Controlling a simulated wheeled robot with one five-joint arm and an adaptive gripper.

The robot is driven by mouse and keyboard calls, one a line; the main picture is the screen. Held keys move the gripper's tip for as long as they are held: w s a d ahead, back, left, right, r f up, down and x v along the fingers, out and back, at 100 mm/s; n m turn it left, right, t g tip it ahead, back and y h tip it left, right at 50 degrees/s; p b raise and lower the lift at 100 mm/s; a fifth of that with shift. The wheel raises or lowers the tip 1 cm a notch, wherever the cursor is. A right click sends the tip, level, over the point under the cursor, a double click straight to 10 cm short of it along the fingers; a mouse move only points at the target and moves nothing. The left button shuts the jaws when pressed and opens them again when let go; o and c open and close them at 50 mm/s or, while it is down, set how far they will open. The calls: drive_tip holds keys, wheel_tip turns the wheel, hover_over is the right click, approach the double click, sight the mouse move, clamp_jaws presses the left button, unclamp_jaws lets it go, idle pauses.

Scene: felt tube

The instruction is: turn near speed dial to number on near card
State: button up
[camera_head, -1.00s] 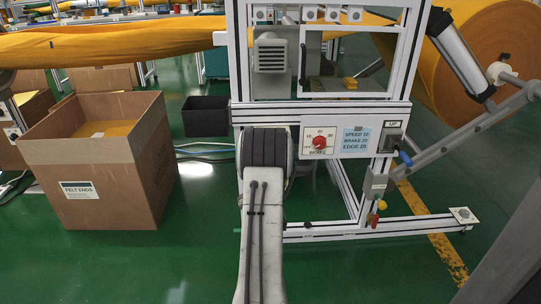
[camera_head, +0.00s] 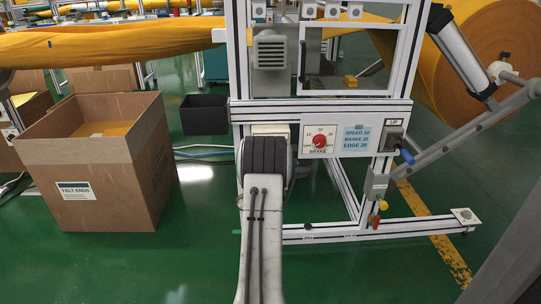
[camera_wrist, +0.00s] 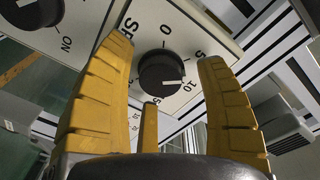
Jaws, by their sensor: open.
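The near speed dial (camera_wrist: 161,73) is a round black knob on a pale panel lettered "SPE…" in the wrist view. The numbers 0, 5 and 10 show around it, and its white mark points toward the 10. My gripper (camera_wrist: 164,56) is open, with one yellow finger on each side of the dial in the picture. I cannot tell whether the fingers touch it. The blue card (camera_head: 357,139) in the head view reads SPEED 10, BRAKE 20, EDGE 20. My gripper does not show in the head view.
A red brake dial (camera_head: 319,144) sits left of the card. Another black knob (camera_wrist: 32,12) with an "ON" mark is at the wrist view's upper left. A cardboard box (camera_head: 97,205) stands left on the green floor. An orange roll (camera_head: 478,60) is at the right.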

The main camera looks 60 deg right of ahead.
drive_tip(key=shift+d, duration=0.1)
idle(0.3)
drive_tip(key=c, duration=1.2)
